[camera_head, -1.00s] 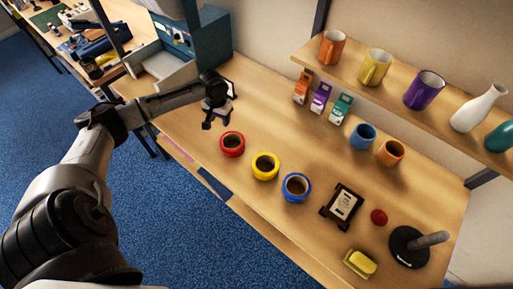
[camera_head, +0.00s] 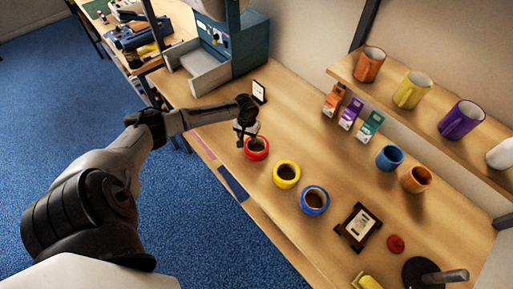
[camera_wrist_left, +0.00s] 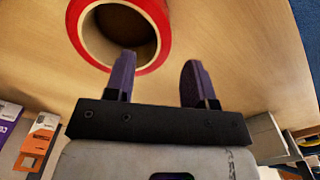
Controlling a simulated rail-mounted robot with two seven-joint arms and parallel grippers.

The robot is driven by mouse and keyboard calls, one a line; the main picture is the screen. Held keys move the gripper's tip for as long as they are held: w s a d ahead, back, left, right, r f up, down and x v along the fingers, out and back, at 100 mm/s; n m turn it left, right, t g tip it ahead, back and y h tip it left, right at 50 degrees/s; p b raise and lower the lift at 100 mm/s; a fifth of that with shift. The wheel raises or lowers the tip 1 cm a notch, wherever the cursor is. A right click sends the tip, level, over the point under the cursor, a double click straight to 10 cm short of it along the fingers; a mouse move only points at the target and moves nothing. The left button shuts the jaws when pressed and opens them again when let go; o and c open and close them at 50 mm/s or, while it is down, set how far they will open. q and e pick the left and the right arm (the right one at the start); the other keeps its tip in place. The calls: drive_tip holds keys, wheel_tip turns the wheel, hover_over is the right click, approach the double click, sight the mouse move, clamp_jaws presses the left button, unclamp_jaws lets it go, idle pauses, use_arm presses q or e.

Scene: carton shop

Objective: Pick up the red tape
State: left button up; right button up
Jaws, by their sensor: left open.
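The red tape (camera_head: 258,148) is a roll lying flat on the wooden table, at the left end of a row of tape rolls. My left gripper (camera_head: 243,138) is over the table right at the red tape's left side and covers part of it. In the left wrist view the red tape (camera_wrist_left: 160,50) is at the top, cut off by the frame edge. The open gripper (camera_wrist_left: 154,80) shows two purple fingers with nothing between them. The left finger's tip overlaps the roll's lower rim; I cannot tell if it touches. My right gripper is not in view.
A yellow tape (camera_head: 287,174) and a blue tape (camera_head: 314,200) lie to the right of the red one. Small boxes (camera_head: 351,113) and cups stand farther right. The table's front edge is close.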

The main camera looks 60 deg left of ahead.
sight(247, 142)
use_arm(q)
drive_tip(key=shift+s+d+f+p, duration=0.15)
drive_tip(key=shift+f+p, duration=0.4)
drive_tip(key=shift+f, duration=2)
clamp_jaws()
